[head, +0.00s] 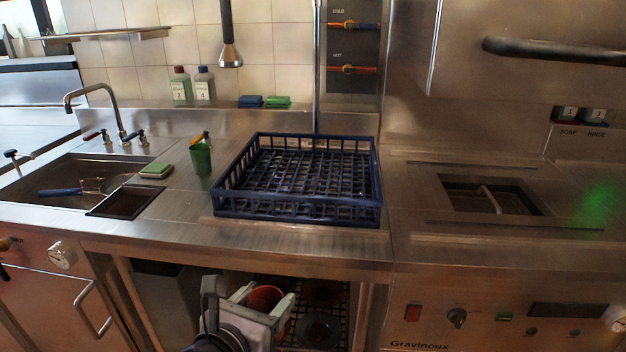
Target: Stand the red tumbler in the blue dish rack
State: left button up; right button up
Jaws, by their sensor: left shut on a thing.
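The blue dish rack (298,209) sits on the steel counter in the middle of the head view. It has a slatted wall and a grid floor, and it looks empty. My left gripper (265,300) is low in the view, in front of the counter and below its front edge. It is shut on the red tumbler (266,297), whose rounded red top shows between the fingers. The tumbler's lower part is hidden by the gripper. My right gripper is not in view.
A sink (70,183) with a tap is at left. A faucet (230,52) hangs above. The counter's front edge (280,238) lies between gripper and rack.

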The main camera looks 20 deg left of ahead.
aim_at(269, 182)
jog(key=k+j+z, duration=0.1)
jog(key=j+z, duration=0.2)
jog(key=j, duration=0.25)
jog(key=k+j, duration=0.1)
jog(key=j, duration=0.8)
jog(key=k+j, duration=0.15)
jog(key=j, duration=0.3)
